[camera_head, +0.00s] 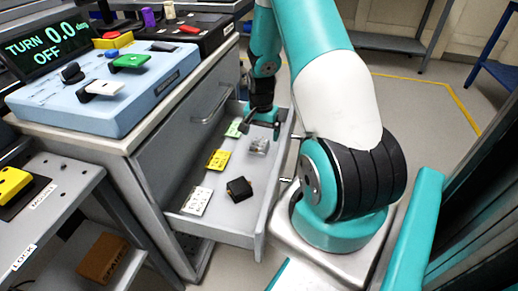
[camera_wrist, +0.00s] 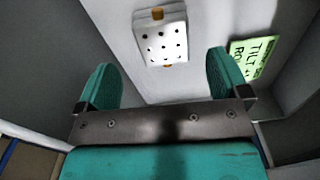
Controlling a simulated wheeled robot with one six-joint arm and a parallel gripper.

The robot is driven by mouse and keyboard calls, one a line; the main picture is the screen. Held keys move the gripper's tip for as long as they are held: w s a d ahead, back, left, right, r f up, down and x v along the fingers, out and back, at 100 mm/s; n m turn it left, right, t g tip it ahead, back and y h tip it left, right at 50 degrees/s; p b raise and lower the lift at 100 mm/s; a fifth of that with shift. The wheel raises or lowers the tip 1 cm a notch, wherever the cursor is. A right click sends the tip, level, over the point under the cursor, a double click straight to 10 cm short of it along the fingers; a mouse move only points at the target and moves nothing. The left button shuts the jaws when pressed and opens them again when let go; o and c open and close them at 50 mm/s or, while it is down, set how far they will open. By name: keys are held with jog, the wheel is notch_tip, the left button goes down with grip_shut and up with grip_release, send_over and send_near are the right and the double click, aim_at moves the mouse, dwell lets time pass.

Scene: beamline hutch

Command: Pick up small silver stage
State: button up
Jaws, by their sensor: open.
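The small silver stage (camera_head: 258,146) lies in the open drawer, near its far end. In the wrist view the silver stage (camera_wrist: 162,42) is a pale block with a grid of dark holes and brass-coloured bits at two ends. My gripper (camera_head: 261,127) points down into the drawer, close to the stage. In the wrist view my gripper (camera_wrist: 163,72) has its two teal fingers wide apart, with nothing between them. The stage appears beyond the fingertips, roughly in line with the gap. I cannot tell its exact distance.
The grey drawer (camera_head: 224,232) also holds a black block (camera_head: 239,189), a yellow label (camera_head: 217,159), a white label (camera_head: 196,201) and a green label (camera_wrist: 254,58). The drawer walls are close around my gripper. A blue control box (camera_head: 60,110) stands on the bench above.

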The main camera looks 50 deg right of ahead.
aim_at(260, 142)
jog(key=f+b, duration=0.1)
jog(key=f, duration=0.1)
jog(key=f+b, duration=0.1)
jog(key=f, duration=0.2)
jog(key=shift+w+a, duration=0.15)
jog(key=shift+a, duration=0.05)
jog(key=c, duration=1.3)
notch_tip(260, 142, up, 20)
jog(key=p, duration=0.6)
